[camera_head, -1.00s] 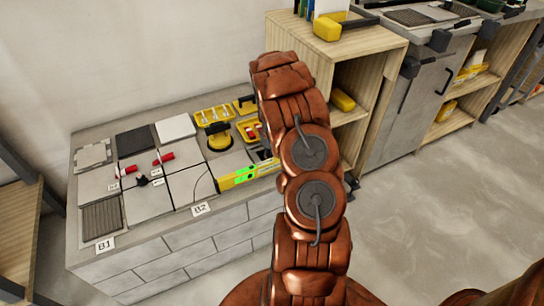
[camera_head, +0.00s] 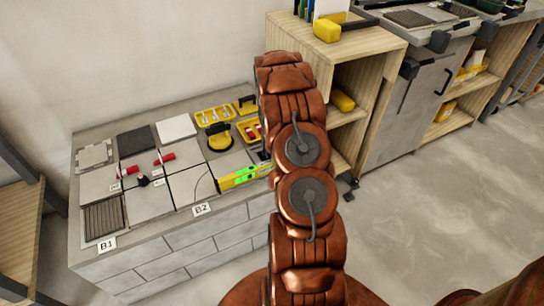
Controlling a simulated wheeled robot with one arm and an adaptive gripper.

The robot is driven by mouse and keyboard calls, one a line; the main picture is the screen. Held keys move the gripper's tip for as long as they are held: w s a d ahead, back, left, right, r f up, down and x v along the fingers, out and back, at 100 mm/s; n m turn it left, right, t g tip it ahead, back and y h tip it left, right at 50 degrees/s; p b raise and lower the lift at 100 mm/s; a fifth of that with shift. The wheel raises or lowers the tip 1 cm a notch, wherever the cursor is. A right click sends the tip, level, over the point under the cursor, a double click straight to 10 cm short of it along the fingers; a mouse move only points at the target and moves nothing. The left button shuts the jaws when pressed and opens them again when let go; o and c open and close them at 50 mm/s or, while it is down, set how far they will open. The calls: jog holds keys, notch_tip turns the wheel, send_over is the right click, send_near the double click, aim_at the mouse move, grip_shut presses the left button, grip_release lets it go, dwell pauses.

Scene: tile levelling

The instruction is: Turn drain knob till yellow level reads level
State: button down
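The yellow level (camera_head: 238,177) with bright green parts lies along the front right edge of the tiled bench top. Its right end is hidden behind my arm. A small black knob (camera_head: 143,180) stands among the tiles near the middle of the bench; I cannot tell if it is the drain knob. A dark slotted drain grate (camera_head: 103,218) lies at the front left corner, near the label B1. My copper-coloured arm rises across the middle of the picture. My gripper is not visible; the arm hides that area. The level's reading is too small to make out.
Red-handled tools (camera_head: 163,160) lie on the tiles. A yellow suction lifter (camera_head: 219,138) and yellow trays (camera_head: 214,115) stand at the back right of the bench (camera_head: 170,250). A wooden shelf unit (camera_head: 345,65) stands right of it. The floor at right is clear.

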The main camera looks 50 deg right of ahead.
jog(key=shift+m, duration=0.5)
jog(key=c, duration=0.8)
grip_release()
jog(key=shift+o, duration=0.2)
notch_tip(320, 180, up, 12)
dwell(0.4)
